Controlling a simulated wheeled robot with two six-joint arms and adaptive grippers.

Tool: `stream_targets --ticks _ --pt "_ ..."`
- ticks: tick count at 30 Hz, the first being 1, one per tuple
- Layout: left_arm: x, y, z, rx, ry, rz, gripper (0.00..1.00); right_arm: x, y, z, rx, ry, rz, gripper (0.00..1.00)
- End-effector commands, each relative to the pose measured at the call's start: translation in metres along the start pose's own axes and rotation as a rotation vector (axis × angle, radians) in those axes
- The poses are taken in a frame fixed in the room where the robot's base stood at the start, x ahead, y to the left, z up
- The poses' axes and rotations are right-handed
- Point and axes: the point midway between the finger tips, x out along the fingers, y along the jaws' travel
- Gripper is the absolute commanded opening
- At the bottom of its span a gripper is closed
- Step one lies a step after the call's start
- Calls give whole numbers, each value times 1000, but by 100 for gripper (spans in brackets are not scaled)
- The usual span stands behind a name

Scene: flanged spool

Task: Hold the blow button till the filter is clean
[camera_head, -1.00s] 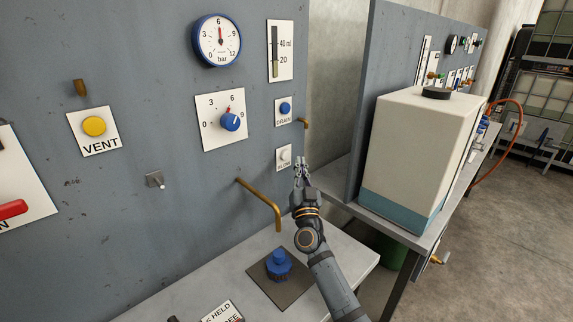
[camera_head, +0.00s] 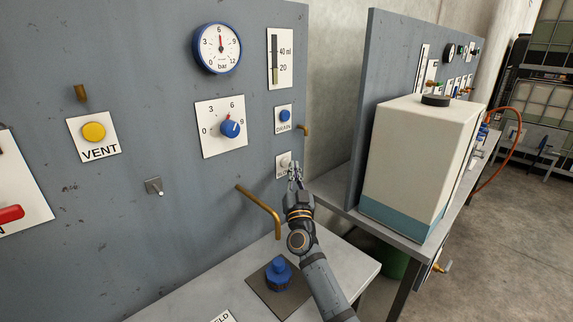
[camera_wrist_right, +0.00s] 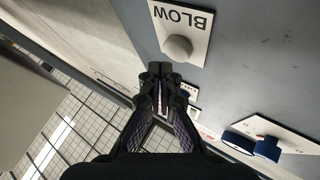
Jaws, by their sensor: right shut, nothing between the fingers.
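The blow button (camera_head: 285,162) is a pale round knob on a white plate at the panel's right edge, below the drain button. In the right wrist view the button (camera_wrist_right: 179,47) stands out from its plate marked BLOW. My right gripper (camera_head: 295,171) is shut and empty just in front of and beside the button, partly covering its label. In the wrist view its closed fingertips (camera_wrist_right: 160,69) lie below the button, and I see no clear contact. A blue flanged part (camera_head: 278,271), perhaps the filter, stands on a dark square plate on the bench. My left gripper is out of view.
The drain button (camera_head: 285,115), regulator knob (camera_head: 230,129), gauge (camera_head: 217,48) and vent button (camera_head: 94,131) are on the same panel. A bent brass pipe (camera_head: 262,210) juts out below. A white tank (camera_head: 415,160) stands to the right.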

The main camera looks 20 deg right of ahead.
Motion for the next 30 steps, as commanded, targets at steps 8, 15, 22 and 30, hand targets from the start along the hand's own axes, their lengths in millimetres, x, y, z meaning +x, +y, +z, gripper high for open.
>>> stream_targets --ticks 8,15,22,30 --pt "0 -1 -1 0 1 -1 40 0 0 0 0 0 0 0" --pt "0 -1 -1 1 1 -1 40 0 0 0 0 0 0 0" --pt "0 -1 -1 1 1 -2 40 0 0 0 0 0 0 0" --pt "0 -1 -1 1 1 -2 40 6 -4 4 0 0 0 0"
